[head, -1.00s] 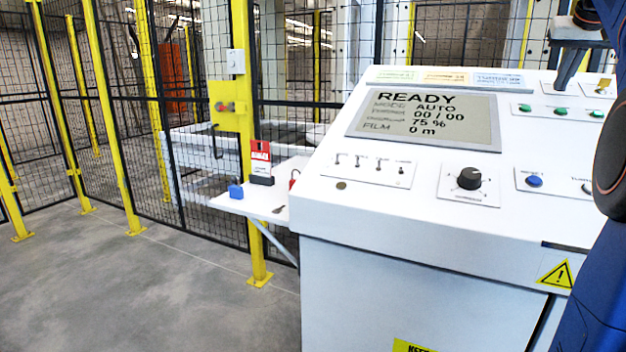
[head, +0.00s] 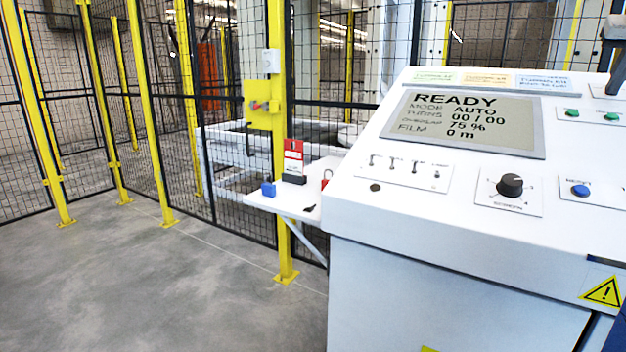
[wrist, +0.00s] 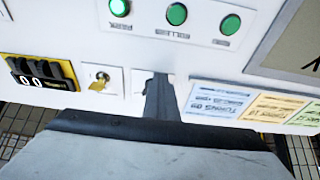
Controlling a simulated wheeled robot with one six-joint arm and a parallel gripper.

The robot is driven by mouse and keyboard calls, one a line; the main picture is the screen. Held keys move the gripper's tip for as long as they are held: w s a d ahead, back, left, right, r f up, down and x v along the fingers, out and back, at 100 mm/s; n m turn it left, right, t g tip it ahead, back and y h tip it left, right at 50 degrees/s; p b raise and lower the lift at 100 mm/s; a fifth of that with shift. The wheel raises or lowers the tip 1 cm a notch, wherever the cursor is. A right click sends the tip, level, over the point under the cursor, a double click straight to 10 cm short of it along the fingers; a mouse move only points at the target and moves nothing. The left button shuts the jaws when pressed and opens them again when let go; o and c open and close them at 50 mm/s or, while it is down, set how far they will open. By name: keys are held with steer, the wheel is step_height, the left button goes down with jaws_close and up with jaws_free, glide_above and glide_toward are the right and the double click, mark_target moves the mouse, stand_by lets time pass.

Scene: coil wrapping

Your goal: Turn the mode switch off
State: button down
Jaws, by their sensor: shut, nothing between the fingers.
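The control console (head: 450,225) fills the right of the head view, its screen (head: 465,122) reading READY and MODE AUTO. No switch is legibly labelled as the mode switch. The wrist view, upside down, shows a key switch with a yellow key (wrist: 101,82). Beside it a white plate (wrist: 139,80) carries a small dark part, mostly hidden behind my gripper. My gripper (wrist: 158,88) is shut and empty over that plate's edge; I cannot tell whether it touches. In the head view my gripper (head: 613,50) shows only partly at the top right edge.
The console carries toggle switches (head: 404,170), a black knob (head: 510,185), a blue button (head: 580,190) and green buttons (head: 572,113). A counter (wrist: 40,74) and coloured labels (wrist: 220,98) flank my gripper. A side shelf (head: 265,200) holds small items. Floor at left is clear.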

steer(key=shift+s+d, duration=0.45)
steer(key=shift+d, duration=0.2)
steer(key=shift+s+d, duration=0.15)
steer(key=shift+d, duration=0.3)
steer(key=shift+s, duration=0.25)
stand_by(0.5)
steer(key=shift+s+f, duration=0.1)
steer(key=shift+s, duration=0.05)
steer(key=v, duration=0.4)
steer(key=w+r+v, duration=0.1)
steer(key=shift+s+d+r, duration=0.1)
steer(key=shift+s+r, duration=0.1)
steer(key=shift+r, duration=0.05)
stand_by(0.3)
